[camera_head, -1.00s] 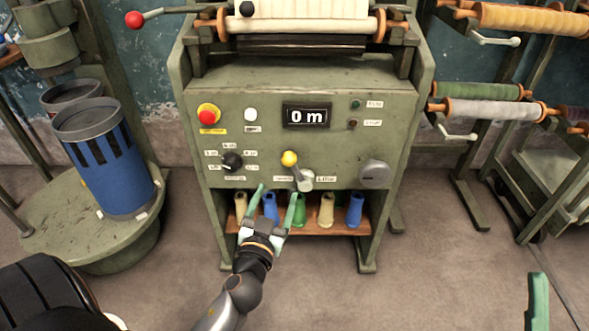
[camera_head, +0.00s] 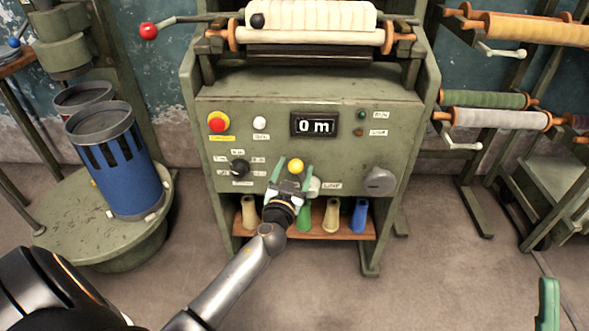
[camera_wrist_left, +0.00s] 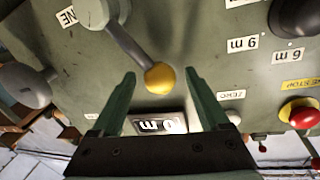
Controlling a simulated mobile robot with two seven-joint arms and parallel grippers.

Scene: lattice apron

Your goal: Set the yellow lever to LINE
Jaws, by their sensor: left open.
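The lever has a yellow ball knob (camera_head: 296,166) and a grey arm that leans up and left from its pivot (camera_head: 314,187) on the green machine panel. The LINE label (camera_head: 332,184) sits to the right of the pivot. My left gripper (camera_head: 293,172) is open in front of the knob. In the left wrist view, which is upside down, the yellow knob (camera_wrist_left: 160,78) shows between the two green fingertips (camera_wrist_left: 160,77), with a gap on each side. The LINE label (camera_wrist_left: 67,16) is partly cut off there. One green finger of my right gripper (camera_head: 548,305) shows at bottom right.
A display reading 0 m (camera_head: 313,124) is above the lever. A red button (camera_head: 218,122), a black selector knob (camera_head: 239,168) and a grey round knob (camera_head: 379,181) surround it. Spools (camera_head: 331,215) stand on the shelf below. A blue bin (camera_head: 118,170) stands left.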

